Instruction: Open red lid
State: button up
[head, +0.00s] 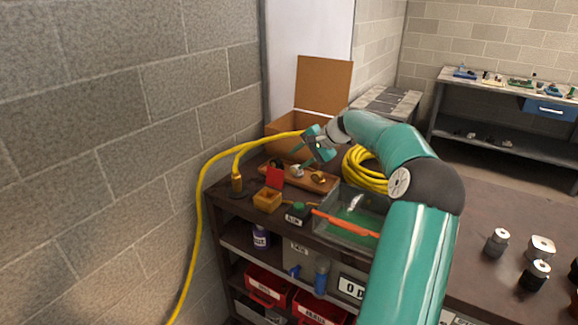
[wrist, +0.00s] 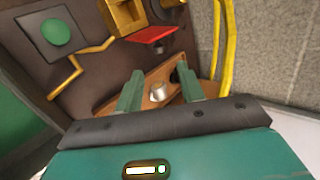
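A small red panel (head: 274,176) stands beside a small open orange-yellow box (head: 267,200) at the left end of the bench. The red panel (wrist: 152,34) also shows in the wrist view, near the box (wrist: 126,14); whether the two are joined I cannot tell. My gripper (head: 306,152) is above a brown wooden board (head: 322,184) with metal fittings, to the right of and above the red panel. In the wrist view my gripper (wrist: 159,86) is open. A silver fitting (wrist: 158,92) appears between its fingers, with no grasp visible.
A yellow hose (head: 200,200) runs along the left and behind. Coiled hose (head: 364,170), an open cardboard box (head: 322,88) and a clear bin with an orange-red edge (head: 346,222) crowd the bench. A green button (head: 297,210) sits in front. A block wall stands left.

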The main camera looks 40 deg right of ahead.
jog(key=shift+v, duration=1.65)
jog(key=s+a+r+n+g+h, duration=0.15)
jog(key=a+n, duration=0.25)
jog(key=a, duration=1)
jog(key=s+a+r+n+g+h, duration=0.1)
jog(key=s+a+r+n+g, duration=0.15)
jog(key=a, duration=1.15)
jog(key=s+a+f+n, duration=0.1)
jog(key=s+a, duration=0.3)
jog(key=s, duration=0.4)
jog(key=s+a+f+n+t+h, duration=0.1)
jog(key=s+a+n, duration=0.3)
jog(key=s, duration=0.4)
jog(key=s+a+f+n, duration=0.2)
jog(key=s+a+n, duration=0.1)
jog(key=s+a, duration=0.3)
jog(key=shift+s+t, duration=0.3)
jog(key=shift+s, duration=0.8)
jog(key=shift+a+h, duration=0.15)
jog(key=shift+h, duration=0.1)
